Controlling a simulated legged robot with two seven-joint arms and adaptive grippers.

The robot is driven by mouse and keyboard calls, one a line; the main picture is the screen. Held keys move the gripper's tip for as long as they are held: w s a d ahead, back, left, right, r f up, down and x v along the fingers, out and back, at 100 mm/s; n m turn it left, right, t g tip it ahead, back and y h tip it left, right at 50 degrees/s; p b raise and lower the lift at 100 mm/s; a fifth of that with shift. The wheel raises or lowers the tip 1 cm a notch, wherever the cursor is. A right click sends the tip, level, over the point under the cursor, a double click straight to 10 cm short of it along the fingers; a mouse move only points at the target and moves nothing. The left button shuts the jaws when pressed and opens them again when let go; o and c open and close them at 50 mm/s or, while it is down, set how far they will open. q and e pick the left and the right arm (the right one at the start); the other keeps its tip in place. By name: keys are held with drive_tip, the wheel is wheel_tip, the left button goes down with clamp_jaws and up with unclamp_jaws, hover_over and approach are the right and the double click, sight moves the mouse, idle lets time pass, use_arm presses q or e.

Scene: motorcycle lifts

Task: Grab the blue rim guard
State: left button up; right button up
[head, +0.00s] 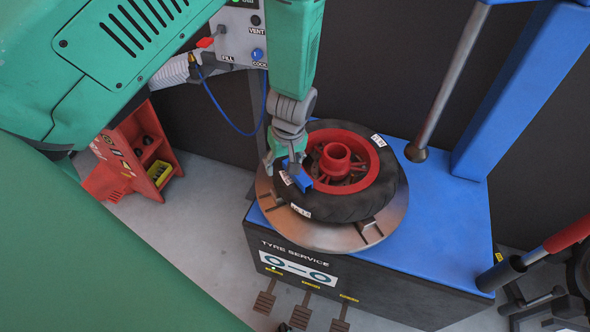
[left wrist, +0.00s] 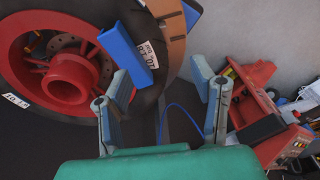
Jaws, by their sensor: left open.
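The blue rim guard (head: 304,179) is a small blue block on the rim edge of a black tyre (head: 340,207) with a red wheel (head: 376,170). In the left wrist view the guard (left wrist: 127,45) is a slanted blue bar over the rim and tyre sidewall. My left gripper (head: 284,164) is open just above and beside the guard, partly covering it in the head view. In the left wrist view its fingers (left wrist: 162,76) are spread, with the guard beyond and left of the gap, not between them. My right gripper is not in view.
The tyre lies on a round metal turntable (head: 325,237) on the blue-topped tyre machine (head: 435,210). A steel rod (head: 447,85) and blue post (head: 515,85) rise at right. A red shelf unit (head: 140,150) stands on the floor at left. A blue hose (head: 225,115) hangs behind my arm.

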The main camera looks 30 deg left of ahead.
use_arm(q)
wheel_tip(320, 180, up, 4)
drive_tip(key=n, duration=0.2)
hover_over(302, 181)
drive_tip(key=w, duration=0.1)
drive_tip(key=f, duration=0.2)
drive_tip(key=a+f, duration=0.1)
drive_tip(key=f, duration=0.1)
drive_tip(key=a+f, duration=0.1)
drive_tip(key=f, duration=0.2)
drive_tip(key=shift+w, duration=0.4)
drive_tip(key=shift+a+f, duration=0.35)
drive_tip(key=shift+f, duration=0.25)
drive_tip(key=f, duration=0.3)
drive_tip(key=shift+w+f+p, duration=0.1)
drive_tip(key=shift+w+p, duration=0.1)
drive_tip(key=shift+p, duration=0.2)
drive_tip(key=shift+w+d+f, duration=0.1)
drive_tip(key=shift+d+f, duration=0.1)
drive_tip(key=shift+f, duration=0.35)
drive_tip(key=shift+a, duration=0.15)
drive_tip(key=shift+a+f, duration=0.1)
drive_tip(key=shift+a, duration=0.3)
drive_tip(key=c, duration=1)
